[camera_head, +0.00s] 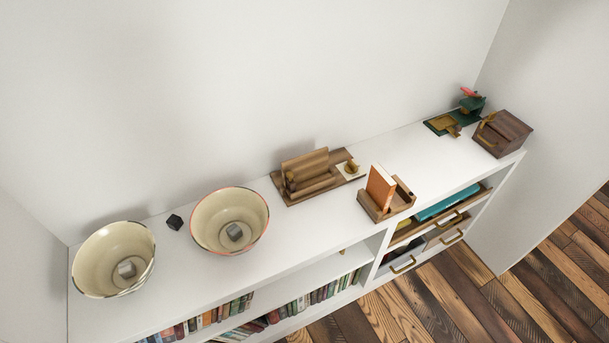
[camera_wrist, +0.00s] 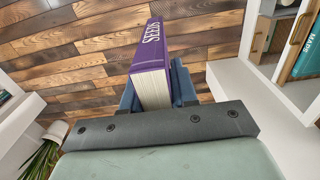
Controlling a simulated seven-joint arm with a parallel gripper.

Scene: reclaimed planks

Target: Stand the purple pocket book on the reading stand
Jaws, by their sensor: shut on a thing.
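The purple pocket book (camera_wrist: 157,62) is in my gripper (camera_wrist: 156,88) in the wrist view. Blue fingers stand on either side of it, with white lettering on its purple face and pale page edges towards the camera. The wooden floor lies behind it, and the fingers hide part of its lower end. Neither the book nor my gripper shows in the head view. A wooden piece with a sloped back and a ledge (camera_head: 305,162), which looks like the reading stand, is on the white shelf top near the wall. No book leans on it.
On the white shelf top (camera_head: 285,235) are two cream bowls (camera_head: 100,245) (camera_head: 208,212), a black cube (camera_head: 174,222), an orange book (camera_head: 380,188) in a wooden tray (camera_head: 402,203), a brown box (camera_head: 503,131) and a green item (camera_head: 466,112). An open drawer (camera_head: 408,232) juts out below.

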